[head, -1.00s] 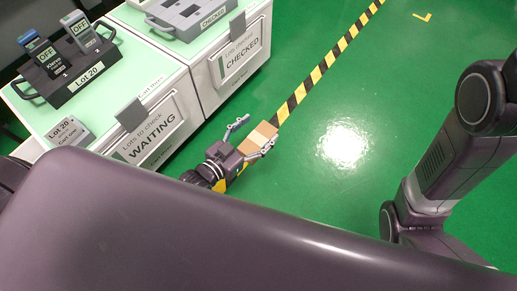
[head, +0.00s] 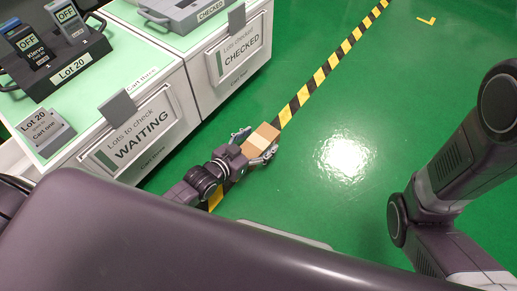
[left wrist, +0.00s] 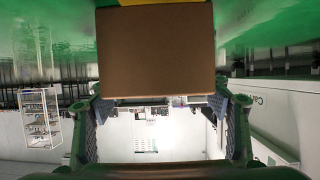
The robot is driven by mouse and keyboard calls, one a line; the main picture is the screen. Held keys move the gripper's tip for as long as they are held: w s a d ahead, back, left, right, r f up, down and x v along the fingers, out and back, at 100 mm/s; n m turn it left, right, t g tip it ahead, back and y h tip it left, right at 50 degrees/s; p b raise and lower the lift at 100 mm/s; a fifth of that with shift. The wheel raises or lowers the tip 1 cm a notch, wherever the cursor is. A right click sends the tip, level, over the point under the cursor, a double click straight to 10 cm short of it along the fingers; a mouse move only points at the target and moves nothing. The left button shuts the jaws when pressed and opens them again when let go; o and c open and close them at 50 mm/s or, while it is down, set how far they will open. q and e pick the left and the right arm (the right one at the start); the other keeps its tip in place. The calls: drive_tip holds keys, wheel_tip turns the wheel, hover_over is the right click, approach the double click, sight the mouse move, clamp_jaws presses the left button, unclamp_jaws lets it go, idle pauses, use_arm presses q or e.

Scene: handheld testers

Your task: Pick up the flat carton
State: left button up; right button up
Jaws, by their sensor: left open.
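The flat carton (head: 265,136), brown with a paler tape band, is at the striped floor line beside the carts. My left gripper (head: 256,145) is open, with one finger on each side of the carton's near part. In the left wrist view the carton (left wrist: 157,52) shows a plain brown face close ahead. The gripper's two fingers (left wrist: 158,108) stand wide apart there, near the carton's left and right edges. I cannot tell whether they touch it. My right gripper is out of view; only right arm links show.
The "WAITING" cart (head: 140,165) and the "CHECKED" cart (head: 232,85) stand left of the carton. A dark Lot 20 tray (head: 70,68) with handheld testers is on the waiting cart. The green floor (head: 320,205) to the right is clear.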

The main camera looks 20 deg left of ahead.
use_arm(q)
drive_tip(key=shift+w+d+f, duration=0.1)
drive_tip(key=shift+w+f, duration=0.05)
drive_tip(key=shift+w, duration=0.15)
drive_tip(key=c, duration=1.4)
drive_tip(key=shift+r, duration=0.25)
drive_tip(key=shift+c, duration=0.2)
